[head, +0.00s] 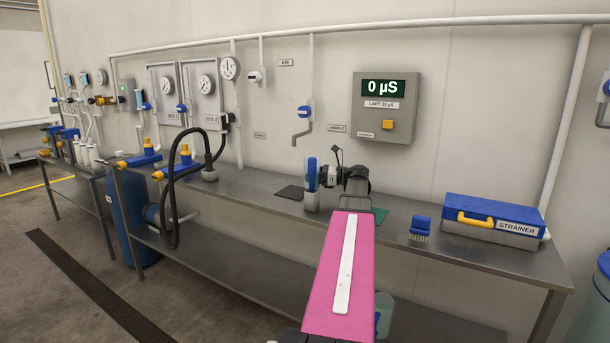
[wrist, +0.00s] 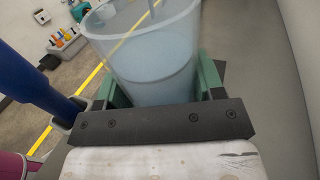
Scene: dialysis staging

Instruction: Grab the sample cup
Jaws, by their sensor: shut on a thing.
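The sample cup (wrist: 140,45), a clear, bluish, open-topped cup, fills the upper middle of the wrist view. My gripper (wrist: 157,84) is shut on it, with one green finger on each side of its wall. A curved line runs across the cup's lower part; I cannot tell if it is a liquid level. In the head view my pink arm reaches over the bench, and the cup and fingers are not clearly visible behind my wrist.
A blue-handled thing (head: 311,172) stands in a grey holder (head: 311,201) close left of my wrist; its blue handle (wrist: 35,80) shows in the wrist view. The steel bench (head: 250,189) carries a dark mat (head: 290,192), a blue brush (head: 420,225) and a strainer box (head: 490,222).

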